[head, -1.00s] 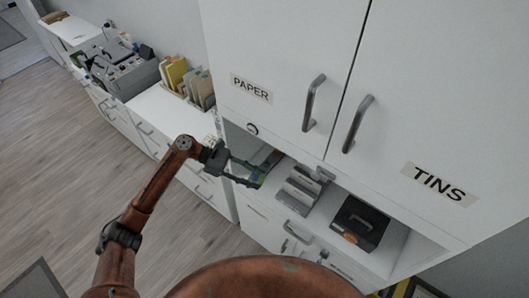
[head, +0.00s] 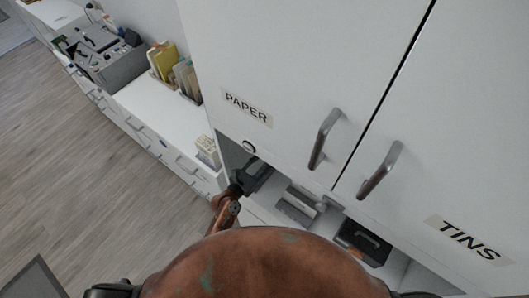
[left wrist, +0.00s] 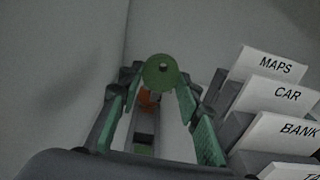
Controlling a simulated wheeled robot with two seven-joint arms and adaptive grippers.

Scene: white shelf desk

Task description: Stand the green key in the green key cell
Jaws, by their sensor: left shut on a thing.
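In the left wrist view the green key (left wrist: 160,72) shows its round head with a hole, between the green-padded fingertips of my left gripper (left wrist: 158,90), which is shut on it. Its lower part is hard to make out. Behind and below it, a pale strip (left wrist: 124,134) with dark openings holds an orange thing (left wrist: 148,101). A green patch (left wrist: 141,150) shows at the near end of that strip; I cannot tell whether it is the green key cell. In the head view my left gripper (head: 257,176) is inside the open shelf under the PAPER door, and the key is hidden.
A grey file holder (head: 295,206) stands just right of my left gripper; its labelled cards (left wrist: 282,92) fill the right of the wrist view. A dark box (head: 361,242) stands farther right. The closed PAPER door (head: 285,65) hangs over the shelf. A grey wall (left wrist: 70,50) is close on the left.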

